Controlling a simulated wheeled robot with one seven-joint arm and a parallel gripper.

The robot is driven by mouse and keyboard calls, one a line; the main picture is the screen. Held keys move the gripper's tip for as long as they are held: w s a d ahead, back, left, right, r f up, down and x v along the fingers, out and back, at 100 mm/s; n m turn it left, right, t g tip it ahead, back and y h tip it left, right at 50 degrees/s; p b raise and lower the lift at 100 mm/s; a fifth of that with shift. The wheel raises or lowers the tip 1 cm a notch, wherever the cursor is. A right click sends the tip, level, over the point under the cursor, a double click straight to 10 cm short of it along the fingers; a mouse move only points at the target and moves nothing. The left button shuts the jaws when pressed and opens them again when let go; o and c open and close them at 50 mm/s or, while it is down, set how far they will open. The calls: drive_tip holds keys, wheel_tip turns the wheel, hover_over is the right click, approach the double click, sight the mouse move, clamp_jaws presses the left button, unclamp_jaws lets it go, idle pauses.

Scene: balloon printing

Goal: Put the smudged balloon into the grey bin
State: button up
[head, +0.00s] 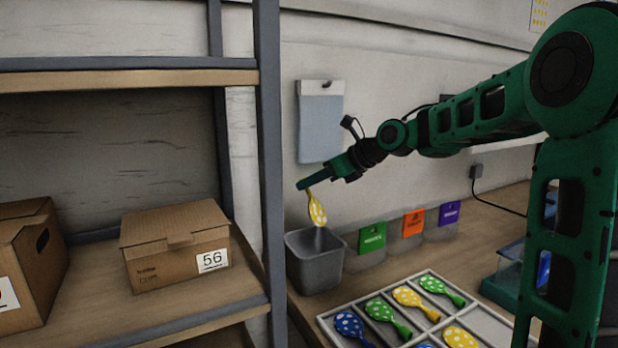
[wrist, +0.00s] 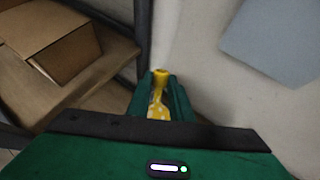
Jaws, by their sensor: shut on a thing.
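A yellow balloon with pale spots (head: 317,210) hangs from my gripper (head: 310,185) in the head view. My gripper is shut on its neck, and the neck also shows between the fingers in the wrist view (wrist: 159,85). I cannot make out a smudge on it at this size. The grey bin (head: 316,270) stands on the bench directly below the balloon, its open top facing up. The balloon hangs just above the bin's mouth, near its rear rim, and its lower tip is close to rim height.
A white divided tray (head: 330,318) with several spotted balloons lies in front on the bench. Green (head: 372,238), orange (head: 413,222) and purple (head: 449,213) labelled containers line the wall. A shelf post (head: 270,170) stands left of the bin, beside shelves with cardboard boxes (head: 175,245).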

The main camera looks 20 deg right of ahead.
sight(318, 209)
drive_tip(key=shift+f, duration=4.6)
drive_tip(key=o, duration=0.9)
drive_tip(key=shift+c, duration=0.2)
drive_tip(key=shift+r, duration=0.1)
drive_tip(key=shift+r, duration=3.95)
